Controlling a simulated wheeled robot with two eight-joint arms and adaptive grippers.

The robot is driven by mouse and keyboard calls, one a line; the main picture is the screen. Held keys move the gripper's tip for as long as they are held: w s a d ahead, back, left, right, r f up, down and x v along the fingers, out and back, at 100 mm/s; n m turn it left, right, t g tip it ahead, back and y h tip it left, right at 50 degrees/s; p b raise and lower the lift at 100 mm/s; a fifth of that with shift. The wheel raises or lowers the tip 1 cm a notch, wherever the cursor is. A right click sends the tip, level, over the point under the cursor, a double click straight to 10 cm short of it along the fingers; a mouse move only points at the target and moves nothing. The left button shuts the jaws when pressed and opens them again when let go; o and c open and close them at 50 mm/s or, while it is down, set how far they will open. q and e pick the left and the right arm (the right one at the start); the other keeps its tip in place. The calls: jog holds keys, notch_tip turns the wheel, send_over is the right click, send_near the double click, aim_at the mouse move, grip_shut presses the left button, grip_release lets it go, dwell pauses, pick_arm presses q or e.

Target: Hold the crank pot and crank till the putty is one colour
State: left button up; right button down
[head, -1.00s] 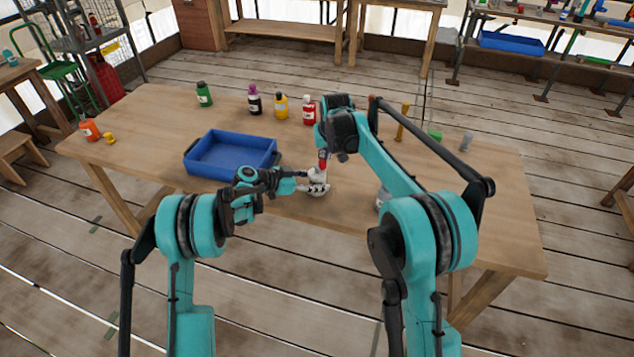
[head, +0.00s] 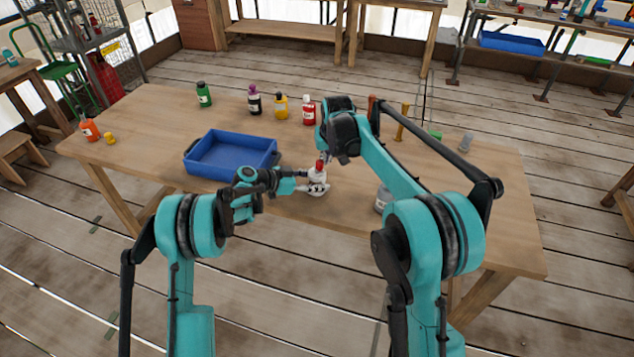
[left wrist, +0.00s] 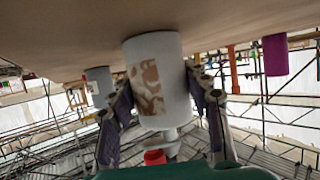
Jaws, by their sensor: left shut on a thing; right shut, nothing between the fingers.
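The crank pot (head: 317,180) is a small white cylinder near the table's front edge. In the left wrist view the pot (left wrist: 178,80) shows a patch of putty (left wrist: 151,78) in brown and whitish blotches, two tones. Its grey crank (left wrist: 172,143) ends in a red knob (left wrist: 155,157); the knob also shows on top in the head view (head: 320,164). My left gripper (head: 306,181) is shut around the pot from the left, a finger on each side. My right gripper (head: 328,154) is shut and empty, just above and beside the knob; whether they touch is unclear.
A blue tray (head: 232,155) lies left of the pot. Green, dark, yellow and red bottles (head: 309,111) stand along the back. A grey container (head: 382,198) stands to the right, partly behind my right arm. An orange bottle (head: 89,129) is at the far left.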

aim_at(321, 163)
jog(key=shift+s+a, duration=0.25)
jog(key=shift+s, duration=0.45)
dwell(0.4)
jog(key=shift+s+a, duration=0.6)
jog(key=shift+a, duration=0.2)
dwell(1.3)
jog(key=shift+d+r, duration=0.1)
jog(key=shift+d, duration=0.2)
jog(key=shift+r, duration=3.4)
pick_arm(q)
jog(key=o, duration=1.3)
jog(key=shift+o, duration=0.2)
jog(key=shift+a, duration=0.1)
